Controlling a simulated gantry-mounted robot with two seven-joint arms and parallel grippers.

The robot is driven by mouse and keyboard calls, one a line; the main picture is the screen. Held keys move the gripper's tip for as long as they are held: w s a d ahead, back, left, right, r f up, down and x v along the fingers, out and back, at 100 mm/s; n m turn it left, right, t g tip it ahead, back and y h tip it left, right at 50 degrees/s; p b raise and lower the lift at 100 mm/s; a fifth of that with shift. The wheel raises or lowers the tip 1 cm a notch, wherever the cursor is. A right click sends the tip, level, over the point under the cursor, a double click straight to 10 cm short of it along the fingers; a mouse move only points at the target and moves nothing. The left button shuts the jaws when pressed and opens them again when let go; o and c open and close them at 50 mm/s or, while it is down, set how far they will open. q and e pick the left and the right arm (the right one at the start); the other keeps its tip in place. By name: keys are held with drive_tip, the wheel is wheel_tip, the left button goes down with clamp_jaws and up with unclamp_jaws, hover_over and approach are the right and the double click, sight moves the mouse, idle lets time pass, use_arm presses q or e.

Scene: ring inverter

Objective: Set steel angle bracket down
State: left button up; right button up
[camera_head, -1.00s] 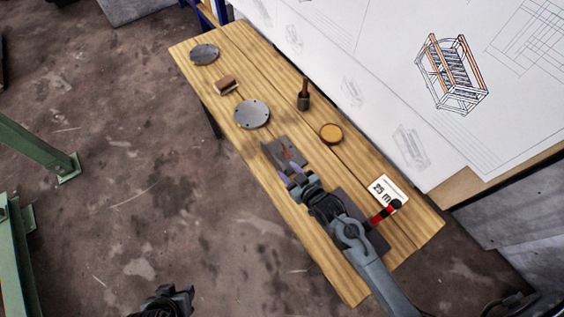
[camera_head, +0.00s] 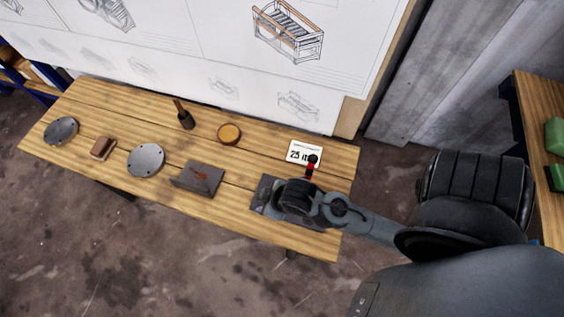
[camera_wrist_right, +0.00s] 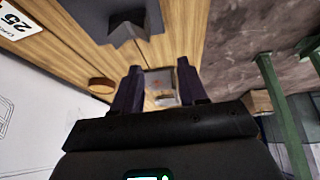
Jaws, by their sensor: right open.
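The steel angle bracket (camera_head: 198,178) is a dark grey angle piece with a reddish mark. It rests on the wooden bench near its front edge, right of a round steel flange. My right gripper (camera_head: 262,198) is right of the bracket, apart from it, over a dark grey plate. In the right wrist view my right gripper (camera_wrist_right: 160,86) is open. The bracket (camera_wrist_right: 160,80) shows beyond and between its fingers, with nothing held. My left gripper is not in view.
Left on the bench (camera_head: 240,205) are the flange (camera_head: 146,160), a brush-like brown block (camera_head: 103,147) and another disc (camera_head: 61,131). Behind stand a dark tool with a wooden handle (camera_head: 185,116) and an amber round tin (camera_head: 229,133). A "25" card (camera_head: 304,152) and a red-black tool (camera_head: 312,164) are near my gripper.

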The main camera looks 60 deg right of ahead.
drive_tip(key=s, duration=0.1)
drive_tip(key=s+r+g, duration=0.1)
drive_tip(key=s, duration=0.1)
drive_tip(key=s+r+g, duration=0.1)
drive_tip(key=s, duration=0.1)
drive_tip(key=shift+d, duration=0.35)
drive_tip(key=shift+r, duration=0.15)
